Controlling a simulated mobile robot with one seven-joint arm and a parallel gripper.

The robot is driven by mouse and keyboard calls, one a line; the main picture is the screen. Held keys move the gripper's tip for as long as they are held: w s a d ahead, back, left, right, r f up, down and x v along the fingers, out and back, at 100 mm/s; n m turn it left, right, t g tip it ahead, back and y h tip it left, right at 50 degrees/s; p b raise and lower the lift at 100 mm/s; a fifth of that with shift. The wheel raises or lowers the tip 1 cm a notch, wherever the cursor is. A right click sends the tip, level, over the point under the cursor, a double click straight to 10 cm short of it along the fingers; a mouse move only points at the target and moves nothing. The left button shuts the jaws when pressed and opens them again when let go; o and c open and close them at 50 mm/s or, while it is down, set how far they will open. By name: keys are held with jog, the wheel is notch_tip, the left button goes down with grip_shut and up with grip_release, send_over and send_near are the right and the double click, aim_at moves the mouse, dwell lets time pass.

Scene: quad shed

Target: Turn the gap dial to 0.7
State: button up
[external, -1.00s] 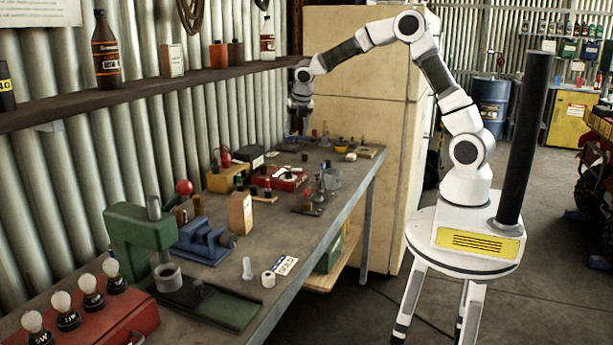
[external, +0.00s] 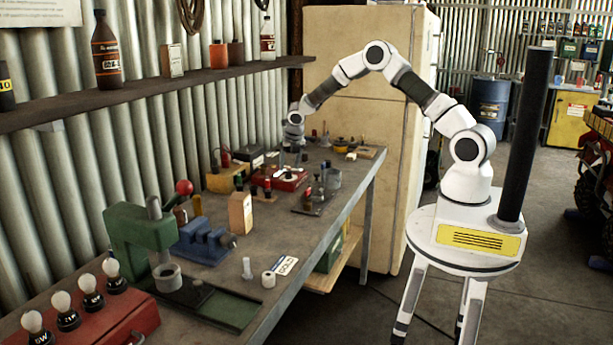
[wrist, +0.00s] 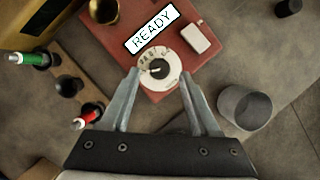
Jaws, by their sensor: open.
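The gap dial (wrist: 157,69) is a round white disc with small markings and a dark centre pointer, on a red box (wrist: 193,72) with a "READY" label (wrist: 150,30). I cannot read which mark the pointer is at. My gripper (wrist: 158,78) is open, with one finger on each side of the dial in the wrist view. I cannot tell whether the fingertips touch it. In the external view my gripper (external: 298,150) reaches down at the far end of the bench, over the red box (external: 281,179). The dial is too small to make out there.
In the wrist view a grey cylinder (wrist: 243,107) stands right of my gripper. Green (wrist: 28,59) and red (wrist: 87,116) tipped items and dark knobs lie left. A brass cup (wrist: 104,10) sits behind. In the external view, a shelf (external: 150,90) runs above the bench.

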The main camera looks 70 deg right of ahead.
aim_at(288, 174)
jog(key=shift+x, duration=1.35)
grip_shut()
